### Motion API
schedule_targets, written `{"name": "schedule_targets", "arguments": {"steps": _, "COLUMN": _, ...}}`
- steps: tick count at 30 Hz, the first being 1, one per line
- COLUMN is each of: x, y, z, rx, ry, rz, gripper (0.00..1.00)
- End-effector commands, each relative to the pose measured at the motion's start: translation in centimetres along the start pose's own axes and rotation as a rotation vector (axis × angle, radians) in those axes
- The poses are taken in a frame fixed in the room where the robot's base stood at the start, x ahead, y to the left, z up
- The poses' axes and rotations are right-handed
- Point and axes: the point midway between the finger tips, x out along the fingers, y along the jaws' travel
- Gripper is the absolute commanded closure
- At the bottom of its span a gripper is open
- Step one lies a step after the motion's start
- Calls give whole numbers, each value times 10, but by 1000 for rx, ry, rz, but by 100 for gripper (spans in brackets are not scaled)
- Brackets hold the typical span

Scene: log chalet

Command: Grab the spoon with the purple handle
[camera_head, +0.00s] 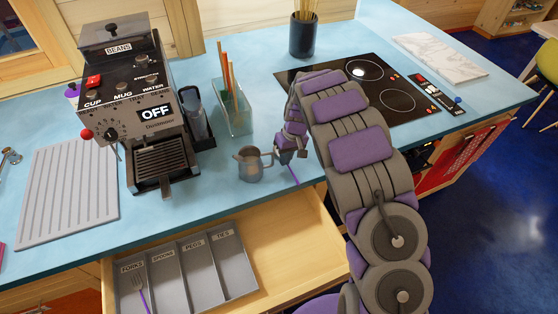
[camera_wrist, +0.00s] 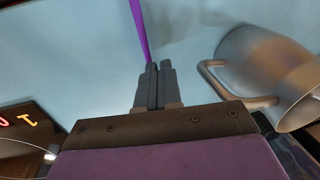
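A thin purple handle (camera_head: 294,175) shows just below my gripper (camera_head: 290,153), near the counter's front edge. In the wrist view the purple handle (camera_wrist: 140,30) runs from the top edge down to my fingertips (camera_wrist: 159,68). The fingers are close together, with only a thin line between them. The handle meets the left fingertip; I cannot tell whether it is between the fingers or behind them. The utensil's head is hidden, so I cannot tell its kind. A fork (camera_head: 138,283) with a purple handle lies in the drawer's FORKS compartment.
A metal jug (camera_head: 251,166) stands close left of my gripper and at right in the wrist view (camera_wrist: 265,72). The open drawer (camera_head: 292,232) holds a grey divided tray (camera_head: 232,265). A coffee machine (camera_head: 130,100), glass holder (camera_head: 232,108) and cooktop (camera_head: 385,100) stand on the counter.

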Motion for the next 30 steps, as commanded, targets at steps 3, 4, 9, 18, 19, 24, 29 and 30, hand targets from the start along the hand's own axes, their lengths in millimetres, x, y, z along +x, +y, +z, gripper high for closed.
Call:
{"name": "schedule_targets", "arguments": {"steps": 3, "x": 13, "y": 4, "z": 9, "rx": 6, "ry": -29, "rz": -5, "gripper": 84}}
{"name": "schedule_targets", "arguments": {"steps": 4, "x": 13, "y": 4, "z": 9, "rx": 6, "ry": -30, "rz": -4, "gripper": 84}}
{"name": "schedule_targets", "arguments": {"steps": 9, "x": 17, "y": -1, "z": 7, "rx": 7, "ry": -38, "rz": 3, "gripper": 100}}
{"name": "schedule_targets", "arguments": {"steps": 18, "x": 22, "y": -4, "z": 5, "rx": 6, "ry": -45, "rz": 1, "gripper": 95}}
{"name": "schedule_targets", "arguments": {"steps": 19, "x": 22, "y": -5, "z": 5, "rx": 6, "ry": -45, "rz": 1, "gripper": 92}}
{"name": "schedule_targets", "arguments": {"steps": 24, "x": 25, "y": -6, "z": 4, "rx": 6, "ry": -49, "rz": 1, "gripper": 84}}
{"name": "schedule_targets", "arguments": {"steps": 29, "x": 26, "y": -6, "z": 4, "rx": 6, "ry": -52, "rz": 0, "gripper": 84}}
{"name": "schedule_targets", "arguments": {"steps": 30, "x": 27, "y": -6, "z": 4, "rx": 6, "ry": -52, "rz": 0, "gripper": 84}}
